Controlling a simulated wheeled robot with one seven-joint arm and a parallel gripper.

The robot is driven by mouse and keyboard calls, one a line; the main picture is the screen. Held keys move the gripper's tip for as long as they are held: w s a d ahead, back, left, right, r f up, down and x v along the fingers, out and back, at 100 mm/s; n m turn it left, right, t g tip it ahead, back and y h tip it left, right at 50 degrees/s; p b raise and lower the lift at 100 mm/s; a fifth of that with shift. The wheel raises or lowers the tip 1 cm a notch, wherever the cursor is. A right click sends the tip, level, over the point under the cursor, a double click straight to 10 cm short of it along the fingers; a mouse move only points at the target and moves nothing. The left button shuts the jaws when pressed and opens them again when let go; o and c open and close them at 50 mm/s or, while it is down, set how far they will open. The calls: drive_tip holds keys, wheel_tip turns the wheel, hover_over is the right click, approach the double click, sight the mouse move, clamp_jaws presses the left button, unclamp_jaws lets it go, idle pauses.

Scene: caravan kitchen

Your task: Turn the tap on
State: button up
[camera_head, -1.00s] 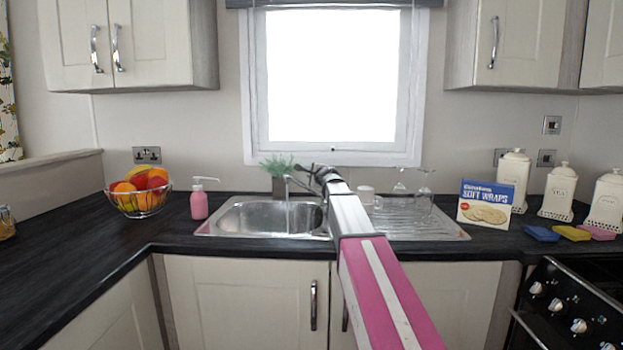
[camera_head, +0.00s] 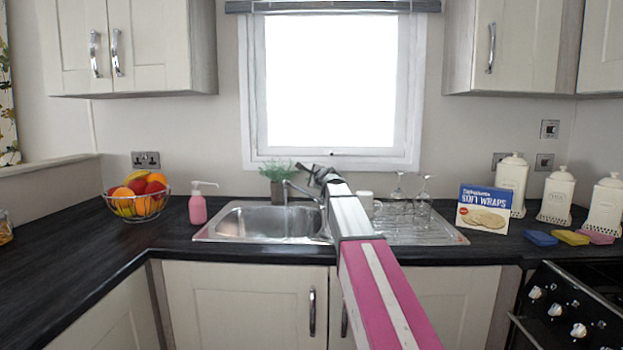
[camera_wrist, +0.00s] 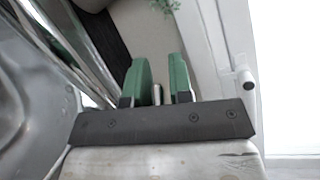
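The chrome tap (camera_head: 288,184) stands at the back of the sink (camera_head: 225,225), its spout curving over the bowl. My gripper (camera_head: 310,172) is behind the sink, just right of the spout, with my arm hiding the tap's base. In the wrist view, my gripper (camera_wrist: 160,75) has two green fingers set apart. A small metallic piece shows in the gap between them; I cannot tell whether it is part of the tap. Shiny chrome tubing (camera_wrist: 85,50) runs close by on the left. The tap's lever is not clearly visible, and I cannot tell whether water runs.
A plant (camera_head: 278,172) stands behind the tap. A pink soap bottle (camera_head: 197,208) is left of the sink. The window frame (camera_wrist: 215,45) is close on the gripper's right.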

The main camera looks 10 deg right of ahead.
drive_tip(key=v, duration=1)
drive_tip(key=shift+s, duration=0.35)
